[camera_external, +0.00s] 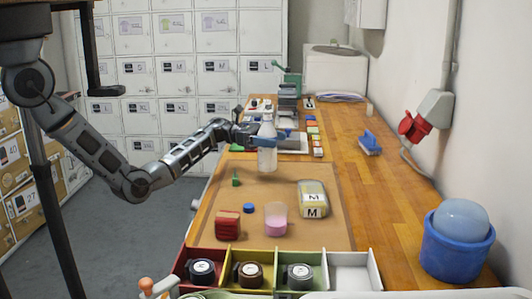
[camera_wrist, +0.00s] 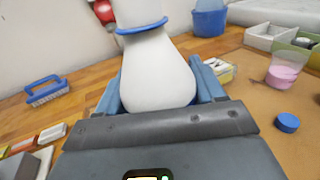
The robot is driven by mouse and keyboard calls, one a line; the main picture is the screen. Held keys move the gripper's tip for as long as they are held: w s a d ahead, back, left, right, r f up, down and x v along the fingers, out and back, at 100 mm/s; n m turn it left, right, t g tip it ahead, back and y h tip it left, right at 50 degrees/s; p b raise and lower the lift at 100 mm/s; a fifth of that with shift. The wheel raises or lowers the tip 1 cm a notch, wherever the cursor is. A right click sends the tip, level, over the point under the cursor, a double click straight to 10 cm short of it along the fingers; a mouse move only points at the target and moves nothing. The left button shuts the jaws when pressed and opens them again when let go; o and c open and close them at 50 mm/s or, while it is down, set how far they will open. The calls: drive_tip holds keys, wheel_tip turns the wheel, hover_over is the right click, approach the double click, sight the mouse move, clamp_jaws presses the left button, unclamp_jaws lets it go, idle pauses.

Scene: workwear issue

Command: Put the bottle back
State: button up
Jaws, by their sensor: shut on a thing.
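The bottle (camera_external: 267,152) is white and translucent, and my gripper (camera_external: 256,135) is shut on it. In the external view it is upright over the far edge of the brown mat; I cannot tell whether its base touches anything. In the wrist view the bottle (camera_wrist: 155,70) fills the middle, with a blue ring around its neck, between the blue fingers of my gripper (camera_wrist: 158,88). A small blue cap (camera_external: 249,208) lies on the mat, and this cap also shows in the wrist view (camera_wrist: 288,122). A cup of pink liquid (camera_external: 276,219) stands near it.
The brown mat (camera_external: 335,235) also holds a red block (camera_external: 228,225), a clear pack marked M (camera_external: 313,199) and a green piece (camera_external: 235,177). Coloured bins (camera_external: 355,272) line the front. A blue bucket (camera_external: 455,250) stands right; a blue brush (camera_external: 369,142) lies near the wall.

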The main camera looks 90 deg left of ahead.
sight(275, 151)
drive_tip(key=shift+f, duration=1.85)
drive_tip(key=shift+f, duration=0.1)
drive_tip(key=o, duration=1.3)
drive_tip(key=shift+c, duration=0.2)
drive_tip(key=b+v, duration=0.1)
drive_tip(key=v, duration=1.1)
